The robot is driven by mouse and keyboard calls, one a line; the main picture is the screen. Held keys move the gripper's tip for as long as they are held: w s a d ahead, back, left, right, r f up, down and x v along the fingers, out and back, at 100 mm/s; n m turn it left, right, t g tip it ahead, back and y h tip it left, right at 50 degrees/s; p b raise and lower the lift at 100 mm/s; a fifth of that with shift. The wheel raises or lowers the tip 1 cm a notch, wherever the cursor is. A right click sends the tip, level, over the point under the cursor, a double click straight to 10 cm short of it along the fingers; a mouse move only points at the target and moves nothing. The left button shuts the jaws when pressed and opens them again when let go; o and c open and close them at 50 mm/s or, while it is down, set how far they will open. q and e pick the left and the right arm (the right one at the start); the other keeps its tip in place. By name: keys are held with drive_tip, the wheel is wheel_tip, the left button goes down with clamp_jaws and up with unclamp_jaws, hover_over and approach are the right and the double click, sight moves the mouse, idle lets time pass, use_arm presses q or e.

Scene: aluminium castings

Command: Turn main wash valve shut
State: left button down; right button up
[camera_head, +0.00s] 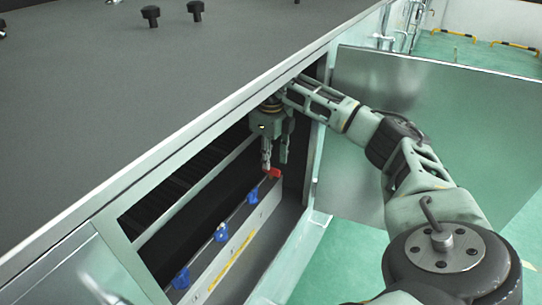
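A row of valve handles runs along a pale rail inside the open cabinet. A red valve handle (275,173) is at the far end, and three blue handles (221,233) come nearer along the same rail. No readable label shows which one is the main wash valve. My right gripper (275,163) reaches in through the cabinet opening and points down just above the red handle. Its two fingers are apart with a gap between them. Whether a fingertip touches the red handle I cannot tell. My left gripper is not in view.
The grey cabinet top (180,90) overhangs the opening, and its metal front edge runs close to my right wrist. An open metal door (400,100) stands to the right behind my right arm. A yellow label strip (232,260) is on the rail. Green floor lies right.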

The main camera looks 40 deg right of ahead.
drive_tip(key=shift+r, duration=2.1)
